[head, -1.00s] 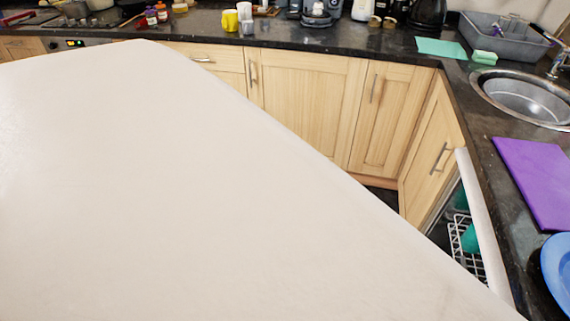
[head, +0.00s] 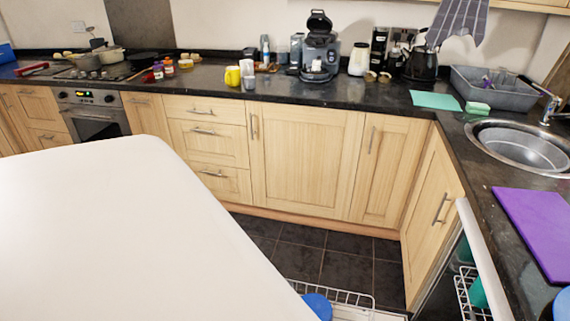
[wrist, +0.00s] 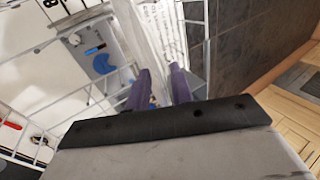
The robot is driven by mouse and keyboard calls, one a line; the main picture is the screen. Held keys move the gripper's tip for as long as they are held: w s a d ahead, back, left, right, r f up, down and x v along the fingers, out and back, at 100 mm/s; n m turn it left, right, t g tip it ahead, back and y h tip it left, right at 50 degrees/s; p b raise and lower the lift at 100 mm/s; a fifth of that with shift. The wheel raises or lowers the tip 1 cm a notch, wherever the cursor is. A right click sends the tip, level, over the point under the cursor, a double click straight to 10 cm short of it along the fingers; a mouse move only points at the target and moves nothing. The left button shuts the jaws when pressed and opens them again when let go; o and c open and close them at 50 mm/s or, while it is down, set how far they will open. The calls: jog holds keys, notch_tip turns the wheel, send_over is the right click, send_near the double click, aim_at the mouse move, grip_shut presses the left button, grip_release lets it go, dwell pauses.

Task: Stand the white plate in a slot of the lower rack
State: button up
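I cannot make out the white plate for sure in either view. In the wrist view, my gripper (wrist: 159,72) shows two purple fingers a small gap apart, pointing into a white wire rack (wrist: 194,30). I see no plate between them, though pale surfaces behind make this hard to judge. In the head view, part of a wire rack (head: 345,296) shows low in the middle, with a blue round thing (head: 318,305) at it. My gripper is not visible there. A large white shape, which looks like my own arm, covers the lower left.
The open dishwasher door, with a grey dispenser (wrist: 98,55), lies behind the wires. Another rack part (head: 468,290) with green items is inside the machine at right. A purple board (head: 540,230) and a sink (head: 520,146) are on the counter. Dark floor (head: 350,272) is clear beside the cupboards.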

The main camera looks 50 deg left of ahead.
jog(key=shift+o, duration=0.5)
jog(key=shift+d, duration=0.1)
jog(key=v, duration=1.3)
jog(key=shift+r, duration=0.4)
jog(key=shift+w, duration=0.1)
